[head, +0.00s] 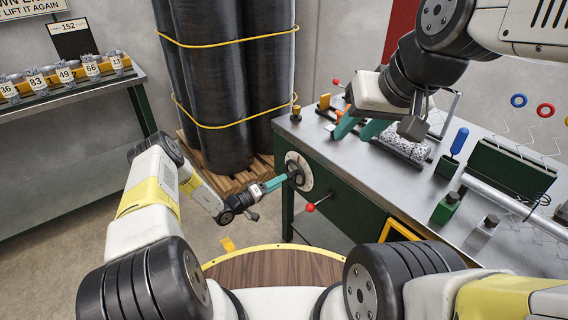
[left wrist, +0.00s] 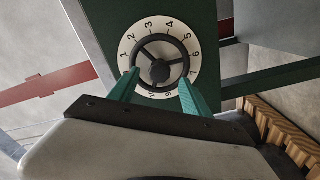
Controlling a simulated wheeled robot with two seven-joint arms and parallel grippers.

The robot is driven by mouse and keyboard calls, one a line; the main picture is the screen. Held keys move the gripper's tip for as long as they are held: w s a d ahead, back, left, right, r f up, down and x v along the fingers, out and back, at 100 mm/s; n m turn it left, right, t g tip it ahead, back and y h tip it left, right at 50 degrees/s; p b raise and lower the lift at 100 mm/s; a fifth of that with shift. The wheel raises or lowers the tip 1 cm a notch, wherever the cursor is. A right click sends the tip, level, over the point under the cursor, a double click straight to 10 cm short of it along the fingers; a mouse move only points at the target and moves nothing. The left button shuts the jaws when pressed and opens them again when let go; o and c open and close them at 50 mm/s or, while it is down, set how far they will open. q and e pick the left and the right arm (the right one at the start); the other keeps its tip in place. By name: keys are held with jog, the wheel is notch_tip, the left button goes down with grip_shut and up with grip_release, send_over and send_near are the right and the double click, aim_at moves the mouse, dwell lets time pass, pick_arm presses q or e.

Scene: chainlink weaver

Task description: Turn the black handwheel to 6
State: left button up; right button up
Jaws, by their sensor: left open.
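The black handwheel (left wrist: 160,37) is on a white numbered dial (left wrist: 127,45) on the dark green bench side. In the left wrist view, 3 and 4 are at the top, 6 is at the right; low numbers are partly hidden. A spoke reaches to the upper left; I cannot tell which number the wheel marks. My right gripper (head: 360,129) is open above the workbench.
A red-knobbed lever (head: 311,207) sticks out below and right of the dial. Black wrapped rolls (head: 215,80) stand on a wooden pallet behind. A shelf (head: 70,100) with numbered items is at left.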

pick_arm(q)
jog(key=d+m, duration=0.1)
jog(key=m, duration=0.9)
jog(key=w+d+m, duration=0.1)
jog(key=m, duration=0.9)
jog(key=w+d+m, duration=0.1)
jog(key=m, duration=0.9)
jog(key=shift+w+d, duration=0.1)
jog(key=shift+w, duration=0.1)
jog(key=shift+c, duration=0.3)
